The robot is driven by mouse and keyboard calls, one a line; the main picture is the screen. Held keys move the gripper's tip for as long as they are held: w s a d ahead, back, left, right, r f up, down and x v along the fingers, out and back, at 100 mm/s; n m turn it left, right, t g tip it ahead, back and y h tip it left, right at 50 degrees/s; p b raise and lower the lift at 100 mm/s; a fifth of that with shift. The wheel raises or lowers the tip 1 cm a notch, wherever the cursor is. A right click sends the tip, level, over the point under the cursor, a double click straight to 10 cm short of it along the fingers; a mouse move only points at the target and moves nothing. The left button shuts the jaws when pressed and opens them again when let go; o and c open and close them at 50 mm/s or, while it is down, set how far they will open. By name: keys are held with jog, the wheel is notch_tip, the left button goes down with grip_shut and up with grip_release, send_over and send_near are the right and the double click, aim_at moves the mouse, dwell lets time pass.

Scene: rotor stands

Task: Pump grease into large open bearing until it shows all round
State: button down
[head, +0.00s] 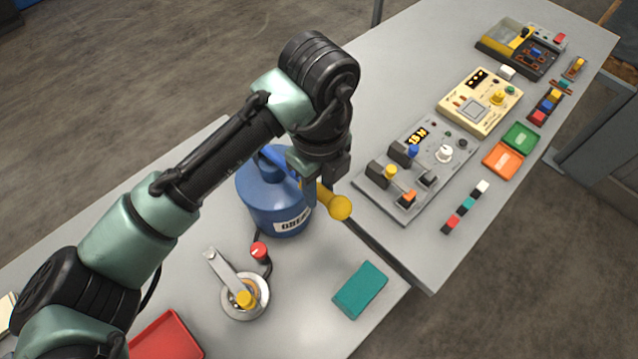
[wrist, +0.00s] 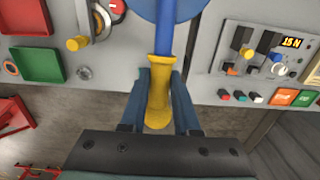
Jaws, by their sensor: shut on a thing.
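The blue grease can (head: 272,205) stands on the near bench; its top also shows in the wrist view (wrist: 170,8). Its pump lever ends in a yellow handle (head: 339,207). My gripper (wrist: 160,84) is shut on this yellow handle (wrist: 158,98), with one finger on each side. In the head view my gripper (head: 322,185) is beside the can, partly hiding the lever. A pale round bearing stand (head: 232,312) with a grey arm and yellow knob (head: 246,299) stands in front of the can. A red-capped fitting (head: 259,250) on a dark hose is between them. Grease in the bearing cannot be made out.
A teal pad (head: 360,290) lies right of the bearing, a red tray (head: 168,336) left of it.

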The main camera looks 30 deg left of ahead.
jog(key=shift+f+b, duration=1.75)
jog(key=shift+f, duration=0.6)
jog(key=shift+a+r+p, duration=0.15)
jog(key=shift+r+p, duration=1.95)
jog(key=shift+r, duration=0.45)
jog(key=shift+w, duration=0.1)
jog(key=c, duration=0.6)
grip_release()
jog(key=shift+o, duration=0.2)
notch_tip(320, 180, up, 7)
jog(key=p, duration=0.5)
